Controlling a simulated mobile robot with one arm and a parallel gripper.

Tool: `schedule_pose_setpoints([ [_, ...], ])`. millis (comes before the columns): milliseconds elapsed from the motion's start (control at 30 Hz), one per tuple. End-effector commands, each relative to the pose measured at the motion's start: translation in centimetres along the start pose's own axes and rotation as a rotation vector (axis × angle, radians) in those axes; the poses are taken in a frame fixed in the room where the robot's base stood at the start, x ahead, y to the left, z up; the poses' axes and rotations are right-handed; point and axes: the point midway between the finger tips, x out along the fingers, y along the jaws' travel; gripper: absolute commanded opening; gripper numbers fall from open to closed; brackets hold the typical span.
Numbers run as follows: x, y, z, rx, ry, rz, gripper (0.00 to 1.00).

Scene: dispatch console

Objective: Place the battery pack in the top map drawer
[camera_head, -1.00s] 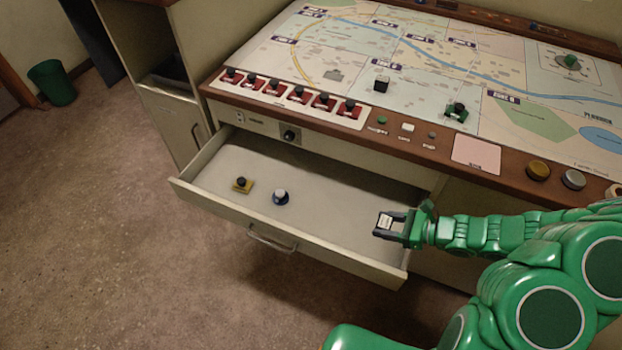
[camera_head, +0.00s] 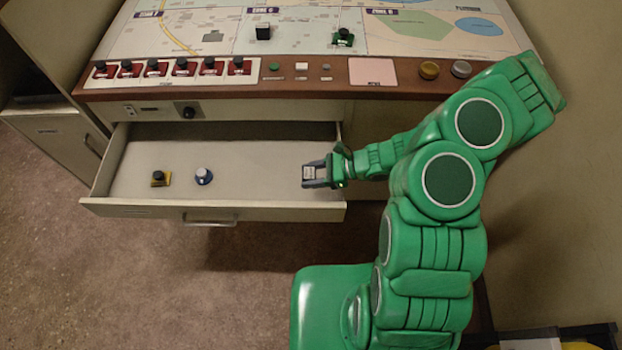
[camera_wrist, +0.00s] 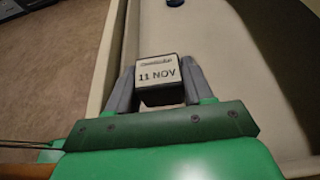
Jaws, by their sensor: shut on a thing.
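The battery pack (camera_wrist: 158,78) is a small dark block with a pale label reading "11 NOV" in the wrist view. It also shows in the head view (camera_head: 309,172). My gripper (camera_head: 315,173) is shut on it, with one grey finger on each side in the wrist view (camera_wrist: 160,85). The open top map drawer (camera_head: 255,160) has a pale, mostly bare floor. The gripper and pack are over the drawer's right end. Whether the pack touches the drawer floor, I cannot tell.
The console top (camera_head: 300,72) overhangs behind, with several red switches (camera_head: 154,68). The drawer's middle is clear.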

Motion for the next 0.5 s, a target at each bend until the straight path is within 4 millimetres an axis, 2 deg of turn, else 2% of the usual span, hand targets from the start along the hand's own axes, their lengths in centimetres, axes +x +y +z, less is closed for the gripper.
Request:
schedule_pose_setpoints([
  [300, 1.1, 0.0, -2.6, 0.002, 0.002, 0.0, 0.16],
  [500, 1.1, 0.0, -2.8, 0.001, 0.001, 0.0, 0.16],
])
